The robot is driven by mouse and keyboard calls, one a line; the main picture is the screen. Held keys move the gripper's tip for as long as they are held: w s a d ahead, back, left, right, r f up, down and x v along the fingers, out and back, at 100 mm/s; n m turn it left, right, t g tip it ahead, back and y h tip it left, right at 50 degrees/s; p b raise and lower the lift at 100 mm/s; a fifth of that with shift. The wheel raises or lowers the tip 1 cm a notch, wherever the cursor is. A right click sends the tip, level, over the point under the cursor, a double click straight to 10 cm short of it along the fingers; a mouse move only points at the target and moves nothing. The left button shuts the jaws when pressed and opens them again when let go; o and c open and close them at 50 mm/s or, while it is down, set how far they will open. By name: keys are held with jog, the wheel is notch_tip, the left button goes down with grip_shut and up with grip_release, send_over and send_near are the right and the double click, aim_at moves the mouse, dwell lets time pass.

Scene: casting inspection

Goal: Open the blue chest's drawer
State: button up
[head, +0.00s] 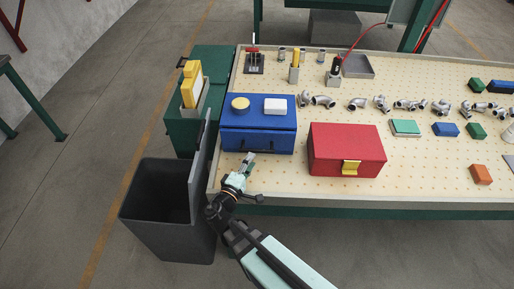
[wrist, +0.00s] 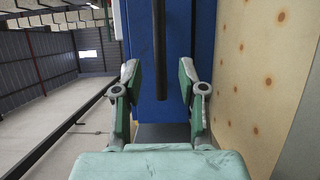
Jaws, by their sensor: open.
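The blue chest (head: 230,139) stands on the left part of the pegboard table, with a dark bar handle (head: 262,149) on its front. The front looks closed in the head view. My gripper (head: 250,157) is just in front of the chest, near the handle. In the wrist view my gripper (wrist: 159,78) is open, with its green fingers apart. The dark handle bar (wrist: 159,45) stands upright in that picture, between the fingers or just beyond them; I cannot tell the exact depth. The blue front (wrist: 195,45) fills the space behind it.
A yellow round piece (head: 240,103) and a white block (head: 275,106) lie on the chest. A red chest (head: 345,140) with a yellow latch stands to the right. A dark bin (head: 160,200) stands left of my arm. The table surface (head: 285,184) before the chests is clear.

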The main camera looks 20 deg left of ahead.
aim_at(263, 142)
jog(key=w, duration=0.2)
jog(key=w+p, duration=0.1)
jog(key=w, duration=0.1)
jog(key=w+d, duration=0.1)
jog(key=w, duration=0.1)
jog(key=shift+p, duration=0.4)
grip_shut()
